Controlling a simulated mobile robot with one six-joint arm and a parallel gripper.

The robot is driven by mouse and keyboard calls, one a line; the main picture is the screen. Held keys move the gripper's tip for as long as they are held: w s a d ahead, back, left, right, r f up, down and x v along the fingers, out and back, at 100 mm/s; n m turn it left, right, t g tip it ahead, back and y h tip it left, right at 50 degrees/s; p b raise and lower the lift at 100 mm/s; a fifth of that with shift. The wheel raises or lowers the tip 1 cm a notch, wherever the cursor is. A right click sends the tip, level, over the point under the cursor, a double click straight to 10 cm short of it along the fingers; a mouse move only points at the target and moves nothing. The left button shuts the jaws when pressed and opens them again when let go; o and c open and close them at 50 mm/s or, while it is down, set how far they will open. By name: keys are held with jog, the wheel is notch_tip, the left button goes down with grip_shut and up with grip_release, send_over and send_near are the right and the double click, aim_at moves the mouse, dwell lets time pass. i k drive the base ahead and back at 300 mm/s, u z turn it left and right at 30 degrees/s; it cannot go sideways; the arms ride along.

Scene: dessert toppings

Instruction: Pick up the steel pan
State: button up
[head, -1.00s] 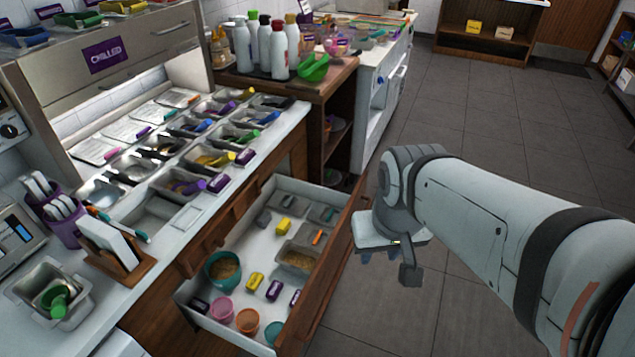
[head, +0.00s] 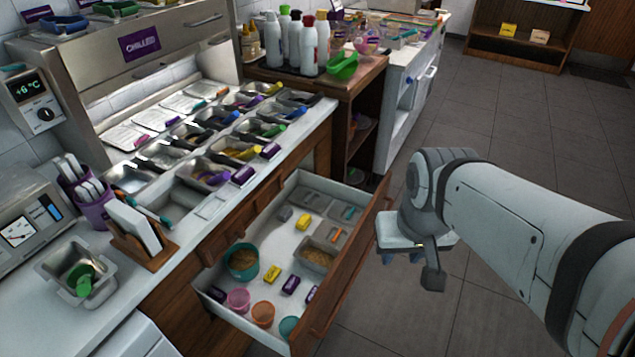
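A steel pan (head: 319,252) with brown crumbly contents sits in the open drawer, toward its right wall. Another steel pan (head: 66,273) stands on the counter at the lower left, with a green scoop in it. Several steel pans with toppings, such as one at the front (head: 207,170), sit in the counter well. I cannot tell which pan the task means. My gripper (head: 414,258) hangs to the right of the drawer, over the floor and apart from every pan. Its fingers are mostly hidden by the wrist, so I cannot see whether it is open.
The drawer (head: 215,292) also holds a teal bowl (head: 241,262), small cups (head: 263,313), and yellow and purple blocks. Its wooden front (head: 345,262) stands between my gripper and the drawer's contents. A bottle shelf (head: 357,92) is behind. The floor at right is clear.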

aim_at(315, 255)
jog(key=u, duration=2.95)
jog(key=k, duration=1)
jog(key=z, duration=1.6)
jog(key=i, duration=1)
